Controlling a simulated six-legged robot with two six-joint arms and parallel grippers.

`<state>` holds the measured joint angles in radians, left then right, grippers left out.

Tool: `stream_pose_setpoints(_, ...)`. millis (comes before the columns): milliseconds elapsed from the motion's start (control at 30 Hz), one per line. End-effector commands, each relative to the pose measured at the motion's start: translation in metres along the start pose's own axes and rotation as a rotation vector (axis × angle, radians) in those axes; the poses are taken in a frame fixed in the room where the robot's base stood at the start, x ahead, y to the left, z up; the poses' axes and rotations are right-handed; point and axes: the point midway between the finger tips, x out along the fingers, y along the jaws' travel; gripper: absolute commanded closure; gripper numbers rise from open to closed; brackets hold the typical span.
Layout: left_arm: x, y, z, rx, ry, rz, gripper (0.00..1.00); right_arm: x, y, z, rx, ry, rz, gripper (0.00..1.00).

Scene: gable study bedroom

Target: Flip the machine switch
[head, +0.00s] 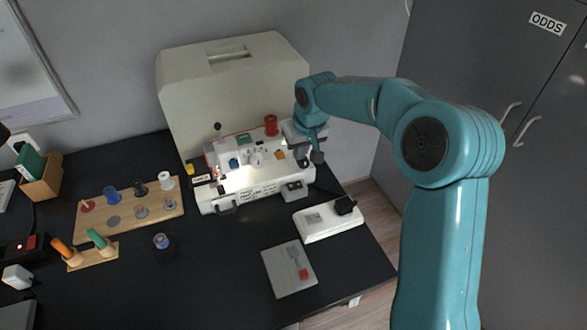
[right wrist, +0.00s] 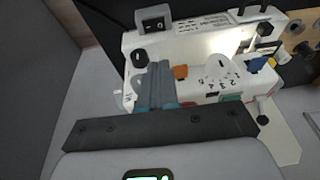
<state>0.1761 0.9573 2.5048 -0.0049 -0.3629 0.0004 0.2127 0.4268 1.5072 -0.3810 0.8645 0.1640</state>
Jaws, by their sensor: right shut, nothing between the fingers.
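The white sewing machine (head: 255,183) stands on the black table in front of its beige case. Its switch (head: 293,190) is a small grey box with a dark rocker at the machine's front right corner. It also shows at the top of the right wrist view (right wrist: 153,18). My right gripper (head: 318,157) is shut and empty, pointing down at the machine's right end, behind the switch. In the right wrist view its closed fingers (right wrist: 157,75) stop short of the switch, with a gap in the picture. The rocker's position is too small to tell. My left gripper is not in view.
A wooden spool board (head: 130,208) is at left. The beige case (head: 230,85) stands close behind the machine. Grey cabinets (head: 480,70) are at right.

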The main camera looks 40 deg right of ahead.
Motion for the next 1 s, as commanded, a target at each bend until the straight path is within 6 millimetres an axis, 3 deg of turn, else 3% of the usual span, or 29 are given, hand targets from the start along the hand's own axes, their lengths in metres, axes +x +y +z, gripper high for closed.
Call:
stream_pose_setpoints(600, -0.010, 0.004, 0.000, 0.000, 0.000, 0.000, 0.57, 0.117, -0.003, 0.004, 0.000, -0.004, -0.001, 1.00)
stream_pose_setpoints(800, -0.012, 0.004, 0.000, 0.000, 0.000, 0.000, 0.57, 0.133, -0.004, 0.008, -0.001, -0.003, 0.000, 1.00)
stream_pose_setpoints(1000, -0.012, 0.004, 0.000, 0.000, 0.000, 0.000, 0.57, 0.135, -0.004, 0.009, 0.000, -0.002, -0.001, 1.00)
